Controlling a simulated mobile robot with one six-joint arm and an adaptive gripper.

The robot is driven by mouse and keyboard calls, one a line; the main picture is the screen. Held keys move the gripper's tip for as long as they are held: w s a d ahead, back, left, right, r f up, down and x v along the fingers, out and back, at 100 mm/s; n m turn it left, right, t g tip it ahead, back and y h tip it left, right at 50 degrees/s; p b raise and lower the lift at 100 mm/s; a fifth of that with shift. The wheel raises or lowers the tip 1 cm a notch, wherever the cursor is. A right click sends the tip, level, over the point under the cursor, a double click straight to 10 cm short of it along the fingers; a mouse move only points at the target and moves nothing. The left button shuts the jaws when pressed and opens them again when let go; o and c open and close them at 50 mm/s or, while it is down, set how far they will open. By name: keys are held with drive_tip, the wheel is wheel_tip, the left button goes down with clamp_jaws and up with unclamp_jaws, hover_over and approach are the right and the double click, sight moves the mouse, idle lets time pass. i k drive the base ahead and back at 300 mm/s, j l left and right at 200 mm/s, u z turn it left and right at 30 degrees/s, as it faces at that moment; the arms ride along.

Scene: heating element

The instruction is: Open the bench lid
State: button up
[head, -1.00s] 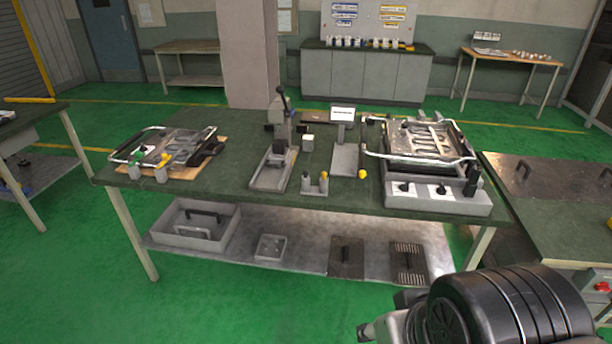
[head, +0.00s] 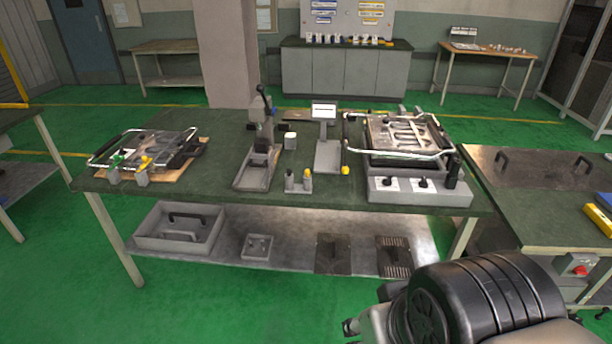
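My arm fills the bottom right, in front of the benches and apart from the lid. A small metal tip (head: 350,328) at the arm's left end seems to be part of my gripper. The rest of it is hidden or cut off, so its opening does not show.
The middle table (head: 225,170) holds a press (head: 262,140), a metal-framed device with knobs (head: 405,150) and a similar frame at left (head: 145,155). A yellow object (head: 600,225) lies on the right bench, above a red button (head: 579,270). Green floor is free in front.

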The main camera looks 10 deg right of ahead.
sight(404, 140)
drive_tip(key=i+l, duration=0.25)
drive_tip(key=i, duration=0.3)
drive_tip(key=i+l+u, duration=0.15)
drive_tip(key=i+l, duration=0.15)
drive_tip(key=i, duration=0.25)
drive_tip(key=i+l, duration=0.35)
drive_tip(key=i, duration=0.2)
drive_tip(key=i+l+u, duration=0.1)
drive_tip(key=i+l, duration=0.2)
drive_tip(key=i, duration=0.2)
